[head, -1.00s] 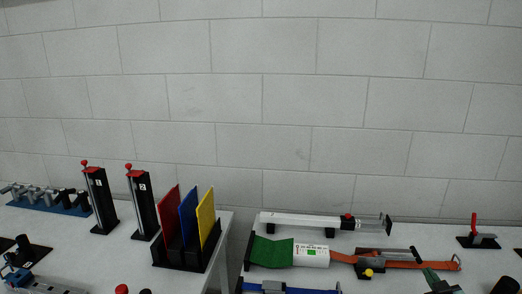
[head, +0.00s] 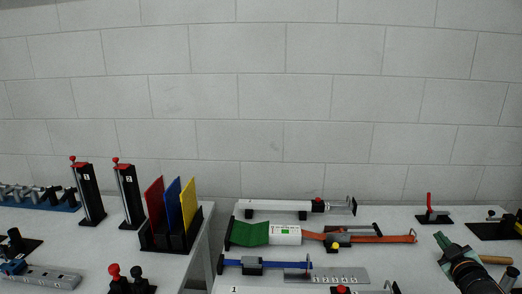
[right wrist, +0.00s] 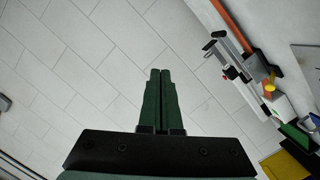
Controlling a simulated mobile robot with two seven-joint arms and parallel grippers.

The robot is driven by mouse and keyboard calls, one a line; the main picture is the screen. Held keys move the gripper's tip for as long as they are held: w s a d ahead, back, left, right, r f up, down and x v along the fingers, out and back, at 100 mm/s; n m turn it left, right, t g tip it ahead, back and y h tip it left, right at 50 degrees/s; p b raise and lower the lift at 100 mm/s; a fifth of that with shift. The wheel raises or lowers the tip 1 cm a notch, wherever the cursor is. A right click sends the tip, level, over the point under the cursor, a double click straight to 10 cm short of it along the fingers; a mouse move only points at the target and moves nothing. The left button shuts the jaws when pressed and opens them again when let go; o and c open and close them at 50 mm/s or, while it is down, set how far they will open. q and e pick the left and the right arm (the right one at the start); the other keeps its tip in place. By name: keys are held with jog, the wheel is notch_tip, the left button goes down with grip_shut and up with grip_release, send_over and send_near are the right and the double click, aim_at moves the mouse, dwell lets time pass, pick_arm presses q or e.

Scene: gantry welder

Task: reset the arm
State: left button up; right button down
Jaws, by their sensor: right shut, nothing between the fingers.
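My right gripper (head: 439,236) is at the right of the head view, over the right-hand table. Its dark green fingers point up and to the left in that picture. In the right wrist view its two fingers (right wrist: 160,72) lie side by side, shut with nothing between them. Ahead of them in that view are floor tiles, and the fingers look clear of every object. My left gripper shows in neither view.
The right-hand table holds a white bar fixture (head: 285,206), a green, white and orange strip fixture (head: 285,235), a blue bar fixture (head: 290,265) and a red-handled clamp (head: 430,210). The left table holds coloured panels in a rack (head: 172,242) and two black towers (head: 88,195).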

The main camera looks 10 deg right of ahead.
jog(key=d+r+n, duration=0.2)
jog(key=d+r, duration=0.1)
jog(key=r, duration=0.3)
jog(key=s+a+f+n+g+y, duration=0.1)
jog(key=s+a+f, duration=0.2)
jog(key=a+f, duration=0.3)
jog(key=s+a+f+n+g+y, duration=0.1)
jog(key=s+a+f+n+y, duration=0.15)
jog(key=f, duration=0.55)
jog(key=s+a+f+g+y, duration=0.1)
jog(key=s+a+f, duration=0.35)
jog(key=f, duration=0.25)
jog(key=s+a+f+n+g+y, duration=0.1)
jog(key=s+a+f+g, duration=0.1)
jog(key=s+a+f, duration=0.5)
jog(key=s+a+f+n+g+y, duration=0.1)
jog(key=s+a+f+g+y, duration=0.1)
jog(key=s+a+f, duration=0.45)
jog(key=s+a+m+t+y, duration=0.1)
jog(key=s+a+m, duration=0.2)
jog(key=a+m, duration=0.6)
jog(key=a, duration=0.8)
jog(key=shift+a+r, duration=0.2)
jog(key=shift+a, duration=0.1)
